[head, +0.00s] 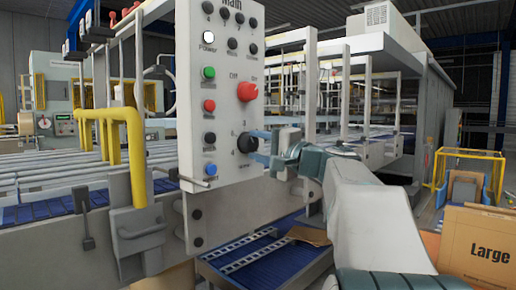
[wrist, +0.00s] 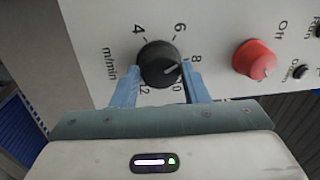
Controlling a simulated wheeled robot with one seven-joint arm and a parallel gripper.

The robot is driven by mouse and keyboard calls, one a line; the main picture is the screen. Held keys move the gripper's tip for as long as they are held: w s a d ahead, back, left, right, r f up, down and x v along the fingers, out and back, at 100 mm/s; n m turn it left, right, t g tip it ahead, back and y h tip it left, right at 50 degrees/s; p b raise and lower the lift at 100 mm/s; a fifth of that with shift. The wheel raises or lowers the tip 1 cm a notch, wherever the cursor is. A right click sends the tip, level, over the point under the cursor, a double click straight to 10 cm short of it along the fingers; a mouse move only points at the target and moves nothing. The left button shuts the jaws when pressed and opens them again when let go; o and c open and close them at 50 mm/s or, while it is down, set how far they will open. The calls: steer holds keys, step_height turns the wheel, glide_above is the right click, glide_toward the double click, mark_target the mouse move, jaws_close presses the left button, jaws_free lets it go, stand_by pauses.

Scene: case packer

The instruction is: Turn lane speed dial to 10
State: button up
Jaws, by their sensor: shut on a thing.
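The lane speed dial is a black round knob (wrist: 158,58) on the light grey control panel, marked m/min. It also shows in the head view (head: 246,143). Numbers 4, 6, 8, 10 and 12 run around it; the 10 is partly hidden by a finger. The white pointer mark on the knob points to the right, close to the 8. My gripper (wrist: 161,70) has its two blue fingers on either side of the knob, shut on it. In the head view my gripper (head: 257,142) reaches the panel from the right.
A red Off knob (wrist: 256,60) sits right of the dial in the wrist view. The panel (head: 222,110) also carries green, red and blue buttons. A yellow rail (head: 135,140) and roller conveyor lie left. A cardboard box marked Large (head: 482,245) stands at the right.

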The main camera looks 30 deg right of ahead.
steer(key=m, duration=0.2)
steer(key=m+p, duration=0.1)
steer(key=m, duration=0.2)
steer(key=shift+a+r+h, duration=0.15)
steer(key=shift+h, duration=0.15)
steer(key=m+h+p, duration=0.1)
steer(key=m+p, duration=0.1)
steer(key=m, duration=0.3)
steer(key=shift+r+p, duration=0.1)
steer(key=shift+p, duration=0.25)
steer(key=m+p, duration=0.4)
steer(key=m, duration=0.1)
steer(key=shift+r+m+h, duration=0.15)
steer(key=shift+m+h, duration=0.15)
steer(key=shift+m, duration=0.1)
steer(key=shift+m+g+p, duration=0.3)
steer(key=shift+m+p, duration=1.25)
steer(key=shift+m, duration=0.25)
steer(key=shift+f, duration=0.25)
steer(key=o, duration=1)
steer(key=shift+s+r, duration=0.1)
